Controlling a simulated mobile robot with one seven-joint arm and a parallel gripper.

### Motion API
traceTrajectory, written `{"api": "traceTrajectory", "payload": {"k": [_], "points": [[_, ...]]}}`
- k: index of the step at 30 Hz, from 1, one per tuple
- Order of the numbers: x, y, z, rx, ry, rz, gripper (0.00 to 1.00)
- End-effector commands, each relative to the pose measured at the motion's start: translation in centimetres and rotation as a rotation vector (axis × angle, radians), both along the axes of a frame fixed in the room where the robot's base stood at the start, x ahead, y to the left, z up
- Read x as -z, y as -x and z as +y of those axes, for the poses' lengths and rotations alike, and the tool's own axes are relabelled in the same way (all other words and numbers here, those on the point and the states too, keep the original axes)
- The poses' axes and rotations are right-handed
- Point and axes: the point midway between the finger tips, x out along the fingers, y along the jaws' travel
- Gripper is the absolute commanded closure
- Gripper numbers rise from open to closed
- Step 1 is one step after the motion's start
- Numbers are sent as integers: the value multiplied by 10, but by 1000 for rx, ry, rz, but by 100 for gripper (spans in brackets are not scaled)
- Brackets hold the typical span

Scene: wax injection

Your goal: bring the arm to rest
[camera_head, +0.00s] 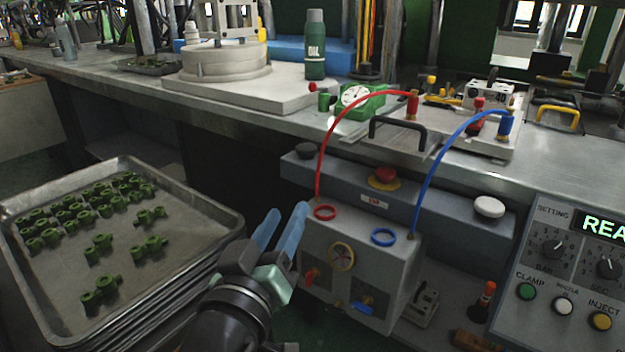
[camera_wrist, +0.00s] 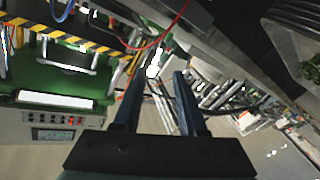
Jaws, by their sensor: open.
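My gripper (camera_head: 281,228) is in the lower middle of the head view, with its two blue fingers pointing up and apart. Nothing is between the fingers. It is in front of the bench, between the metal tray (camera_head: 217,212) on the left and the grey valve box (camera_head: 318,240) on the right. In the head view the right finger overlaps the left edge of the box; I cannot tell whether it touches. In the wrist view my gripper (camera_wrist: 157,80) also shows two separate fingers with empty space between them.
The tray holds several green wax pieces (camera_head: 103,288). Red (camera_head: 335,125) and blue (camera_head: 436,150) hoses arch from the box to the bench. A control panel (camera_head: 560,275) stands at the right. A green oil bottle (camera_head: 315,45) and a gauge (camera_head: 356,97) stand on the bench.

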Motion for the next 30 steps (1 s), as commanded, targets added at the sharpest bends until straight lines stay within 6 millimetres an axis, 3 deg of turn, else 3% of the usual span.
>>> {"api": "traceTrajectory", "payload": {"k": [1,6,8,13,14,30], "points": [[-44,3,-7,-38,-63,-105,59],[-168,40,-23,-194,-219,-430,59],[-207,63,-28,-250,-256,-546,59],[-303,151,-42,-417,-317,-877,59],[-323,142,-39,-413,-320,-849,59],[-493,137,-37,-410,-320,-831,59]]}}
